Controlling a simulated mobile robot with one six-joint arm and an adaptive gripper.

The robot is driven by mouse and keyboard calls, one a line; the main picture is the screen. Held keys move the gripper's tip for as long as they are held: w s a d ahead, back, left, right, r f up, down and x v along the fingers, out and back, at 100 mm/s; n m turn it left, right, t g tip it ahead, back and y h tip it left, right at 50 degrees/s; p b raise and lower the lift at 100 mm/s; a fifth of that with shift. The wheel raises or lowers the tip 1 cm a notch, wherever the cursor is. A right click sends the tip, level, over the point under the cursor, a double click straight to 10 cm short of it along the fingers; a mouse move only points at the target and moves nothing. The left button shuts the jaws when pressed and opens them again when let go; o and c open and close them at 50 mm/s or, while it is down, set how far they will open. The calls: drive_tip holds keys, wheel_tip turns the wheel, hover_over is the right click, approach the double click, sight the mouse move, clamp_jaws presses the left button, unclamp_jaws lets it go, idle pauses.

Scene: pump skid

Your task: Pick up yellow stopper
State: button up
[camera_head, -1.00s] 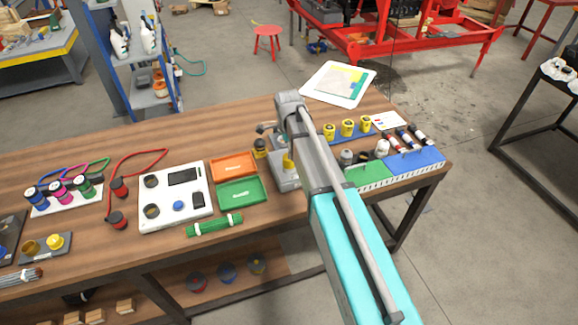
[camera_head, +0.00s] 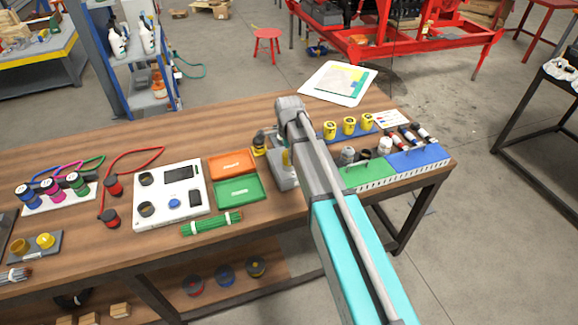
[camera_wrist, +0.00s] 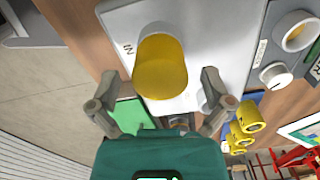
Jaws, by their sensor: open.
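The yellow stopper (camera_wrist: 162,68) is a large rounded yellow piece in the wrist view. It sits at a light grey unit marked "IN" (camera_wrist: 205,30). In the head view a yellow piece (camera_head: 285,157) shows on a grey device (camera_head: 282,174), partly hidden by my arm. My gripper (camera_wrist: 158,76) is open in the wrist view, one finger on each side of the stopper in the picture, with gaps on both sides. I cannot tell how far the stopper is from the fingertips. In the head view my arm hides the gripper.
Three yellow cylinders (camera_head: 349,125) stand behind my arm. A green block (camera_head: 364,176) and a blue block (camera_head: 418,158) lie to the right. Orange (camera_head: 233,165) and green (camera_head: 238,190) trays lie left. A second yellow knob-like piece (camera_head: 46,240) is at far left.

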drive_tip(key=shift+f, duration=0.2)
idle(0.5)
drive_tip(key=c, duration=1.2)
drive_tip(key=shift+r, duration=0.15)
drive_tip(key=shift+c, duration=0.2)
drive_tip(key=shift+r+p, duration=0.95)
drive_tip(key=shift+p, duration=0.15)
drive_tip(key=s+d+r+p, duration=0.2)
drive_tip(key=s+r+p, duration=0.8)
drive_tip(key=s, duration=0.3)
drive_tip(key=shift+s+d+r+p, duration=0.2)
drive_tip(key=shift+s+r+p, duration=0.2)
drive_tip(key=shift+w, duration=0.1)
